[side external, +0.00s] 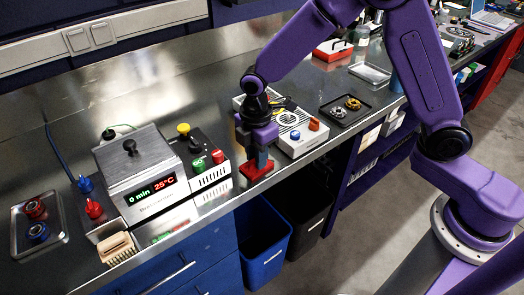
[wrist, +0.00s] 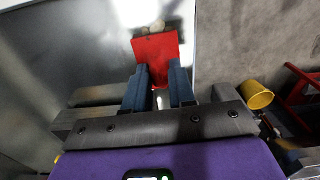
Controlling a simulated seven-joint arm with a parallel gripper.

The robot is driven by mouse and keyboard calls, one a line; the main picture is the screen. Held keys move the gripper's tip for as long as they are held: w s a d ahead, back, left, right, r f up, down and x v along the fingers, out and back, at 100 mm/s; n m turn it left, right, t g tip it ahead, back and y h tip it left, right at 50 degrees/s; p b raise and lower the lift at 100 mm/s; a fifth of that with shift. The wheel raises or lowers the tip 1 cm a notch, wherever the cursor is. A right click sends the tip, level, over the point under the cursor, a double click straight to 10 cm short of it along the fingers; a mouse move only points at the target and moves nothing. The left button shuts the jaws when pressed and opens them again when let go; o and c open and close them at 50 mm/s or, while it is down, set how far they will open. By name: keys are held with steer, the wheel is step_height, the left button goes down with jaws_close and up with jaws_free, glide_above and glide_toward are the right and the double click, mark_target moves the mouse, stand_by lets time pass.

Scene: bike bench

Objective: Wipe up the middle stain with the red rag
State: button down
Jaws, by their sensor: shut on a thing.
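The red rag (side external: 256,170) is at the front edge of the steel bench, under my gripper (side external: 261,157). In the wrist view the rag (wrist: 155,46) spreads out flat beyond my blue fingertips (wrist: 159,72). The fingers are shut on it, and it looks low, at or just above the bench top; contact is not clear. A small pale blotch (wrist: 157,26) shows at the rag's far edge in the wrist view; I cannot tell whether it is the middle stain. No stain can be made out in the side view.
Left of my gripper are a control box with buttons (side external: 203,158) and a grey heated unit (side external: 142,172). Right of it is a white box (side external: 300,134) with coloured knobs, then a black tray (side external: 345,109). Blue and dark bins (side external: 262,245) stand below the edge.

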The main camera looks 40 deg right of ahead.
steer(key=shift+d, duration=1.45)
step_height(320, 180, up, 8)
steer(key=shift+a, duration=0.1)
steer(key=d+r+m, duration=0.2)
steer(key=d+m, duration=0.7)
steer(key=m, duration=0.2)
steer(key=w+d+r+m, duration=0.1)
steer(key=d+r+m, duration=0.2)
steer(key=d+m, duration=0.6)
steer(key=shift+w+d+r+m, duration=0.15)
steer(key=shift+w+d+m, duration=0.2)
steer(key=shift+m, duration=0.65)
steer(key=shift+s, duration=0.1)
